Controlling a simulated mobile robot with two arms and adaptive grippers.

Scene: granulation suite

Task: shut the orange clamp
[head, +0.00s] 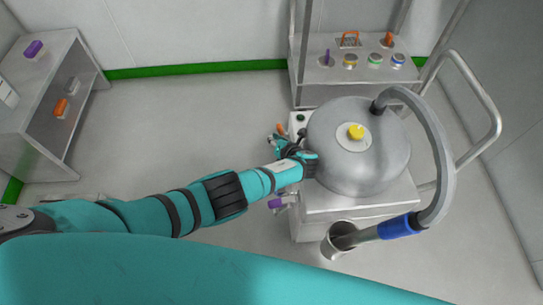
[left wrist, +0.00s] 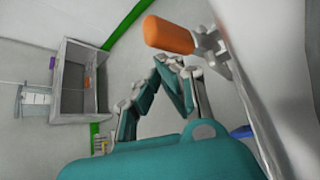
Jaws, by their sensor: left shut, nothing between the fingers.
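The orange clamp (head: 281,128) shows small on the left side of the steel vessel (head: 335,165) in the head view, partly behind my gripper. In the left wrist view its orange handle (left wrist: 168,35) sticks out to the left from a metal bracket (left wrist: 207,45). My left gripper (head: 277,143) is shut and empty, close beside the clamp. In the left wrist view its fingertips (left wrist: 165,62) are just below the handle; I cannot tell whether they touch it. My right gripper is not in view.
A purple-handled clamp (head: 275,203) sits lower on the vessel's left side. A grey hose (head: 440,140) with a blue cuff (head: 398,226) arches down at the right. A shelf unit (head: 50,65) stands at the left. The floor between is clear.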

